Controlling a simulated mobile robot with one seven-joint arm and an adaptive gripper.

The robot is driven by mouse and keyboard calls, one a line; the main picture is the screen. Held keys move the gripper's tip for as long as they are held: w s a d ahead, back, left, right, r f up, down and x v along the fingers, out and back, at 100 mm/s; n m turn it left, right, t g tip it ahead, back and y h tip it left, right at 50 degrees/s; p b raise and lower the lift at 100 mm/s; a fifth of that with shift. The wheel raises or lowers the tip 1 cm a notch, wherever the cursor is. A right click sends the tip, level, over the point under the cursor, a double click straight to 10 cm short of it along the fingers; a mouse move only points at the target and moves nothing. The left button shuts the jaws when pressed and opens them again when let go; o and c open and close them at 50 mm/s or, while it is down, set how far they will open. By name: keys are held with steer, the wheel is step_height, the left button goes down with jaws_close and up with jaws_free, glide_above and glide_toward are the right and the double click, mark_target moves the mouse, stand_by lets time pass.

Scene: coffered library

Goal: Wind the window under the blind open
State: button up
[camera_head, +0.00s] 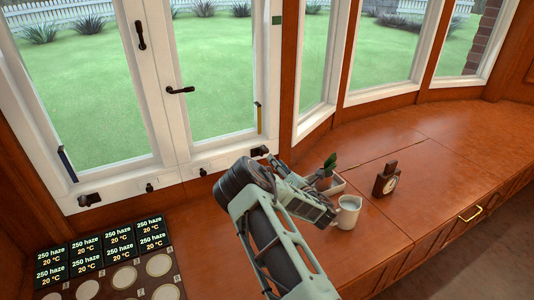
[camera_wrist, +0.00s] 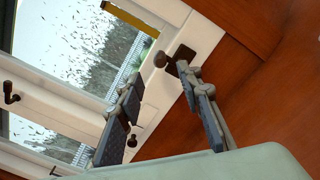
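A white-framed window with two tall panes (camera_head: 212,75) stands at the left in the head view; its panes look closed. No blind shows in either view. Dark winders sit along its bottom rail: one at the left (camera_head: 89,199) and one at the right corner (camera_head: 259,152). The right winder also shows in the wrist view (camera_wrist: 183,54), on a dark plate. My gripper (camera_head: 274,160) is near this right winder. In the wrist view my gripper (camera_wrist: 160,80) is open and empty, with the winder just beyond one fingertip; I cannot tell if they touch.
A white mug (camera_head: 347,212), a potted plant (camera_head: 328,168) and a small clock (camera_head: 387,180) stand on the wooden sill bench, right of my gripper. A panel of dark display tiles (camera_head: 102,248) lies at lower left. Dark handles (camera_head: 180,90) stick out from the window frame.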

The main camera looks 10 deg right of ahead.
mark_target(267, 152)
steer(key=b+x, duration=0.1)
steer(key=x, duration=0.7)
steer(key=shift+w+a, duration=0.1)
steer(key=shift+w, duration=0.25)
jaws_close()
